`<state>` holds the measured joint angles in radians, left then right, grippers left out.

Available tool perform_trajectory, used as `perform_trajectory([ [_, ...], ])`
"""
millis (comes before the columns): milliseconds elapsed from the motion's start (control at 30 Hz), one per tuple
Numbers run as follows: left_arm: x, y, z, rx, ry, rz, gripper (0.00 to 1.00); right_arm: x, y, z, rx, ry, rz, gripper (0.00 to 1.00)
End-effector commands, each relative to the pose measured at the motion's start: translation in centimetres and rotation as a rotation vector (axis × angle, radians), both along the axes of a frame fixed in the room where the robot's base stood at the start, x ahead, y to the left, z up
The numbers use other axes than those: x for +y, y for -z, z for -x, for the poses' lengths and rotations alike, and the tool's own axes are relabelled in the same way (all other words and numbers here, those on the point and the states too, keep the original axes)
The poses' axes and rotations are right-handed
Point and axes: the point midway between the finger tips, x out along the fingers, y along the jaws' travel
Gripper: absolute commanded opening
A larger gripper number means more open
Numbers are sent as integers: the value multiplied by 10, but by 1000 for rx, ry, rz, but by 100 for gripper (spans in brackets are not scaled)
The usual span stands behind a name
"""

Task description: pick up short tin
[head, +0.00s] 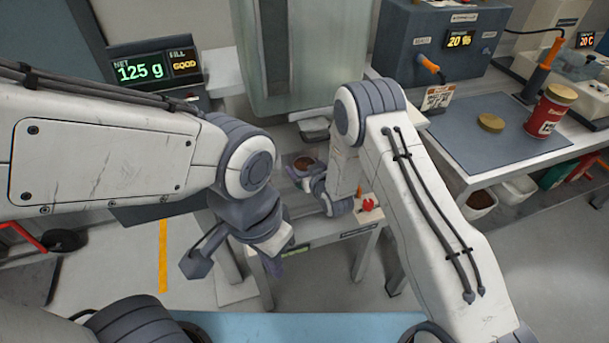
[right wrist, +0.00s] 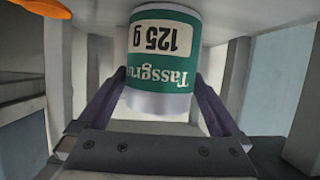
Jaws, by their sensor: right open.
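The short tin (right wrist: 160,70) has a green label reading 125 g, upside down in the right wrist view. In the head view its open top (head: 303,163) shows brown contents, with its side mostly hidden by my right arm. My right gripper (right wrist: 158,88) is open, with one finger on each side of the tin's lower part in the wrist view. I cannot tell if the fingers touch it. In the head view the right gripper (head: 312,180) is partly hidden beside the tin. My left gripper (head: 278,262) hangs lower left of it, its jaws unclear.
A red knob (head: 370,204) sits on the stand (head: 340,228) right of the tin. A clear chute (head: 300,60) rises behind. A red tin (head: 549,110) and gold lid (head: 491,123) are on the right bench.

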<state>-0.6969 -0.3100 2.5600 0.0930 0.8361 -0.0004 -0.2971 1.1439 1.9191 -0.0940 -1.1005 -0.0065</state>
Motion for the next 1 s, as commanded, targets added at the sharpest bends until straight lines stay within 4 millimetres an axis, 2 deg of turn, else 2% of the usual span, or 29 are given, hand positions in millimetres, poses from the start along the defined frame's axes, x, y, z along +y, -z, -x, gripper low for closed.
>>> perform_trajectory([
  [67, 0, 0, 0, 0, 0, 0, 0, 0, 0, 0, 1, 0, 0, 100],
  [100, 0, 0, 0, 0, 0, 0, 0, 0, 0, 0, 0, 0, 0, 92],
  [233, 0, 0, 0, 0, 0, 0, 0, 0, 0, 0, 1, 0, 0, 43],
  [267, 0, 0, 0, 0, 0, 0, 0, 0, 0, 0, 0, 0, 0, 39],
  [667, 0, -1, 0, 0, 0, 0, 0, 0, -8, 0, -2, 0, -1, 39],
  [767, 0, -2, 0, 0, 0, 0, 0, 0, -20, 0, -3, 0, -1, 39],
  [900, 0, -3, 0, 0, 0, 0, 0, 0, -46, 0, -5, 1, -2, 39],
  [1000, 0, -3, 0, 0, 0, 0, 0, -24, -56, 8, -1, 7, -1, 39],
])
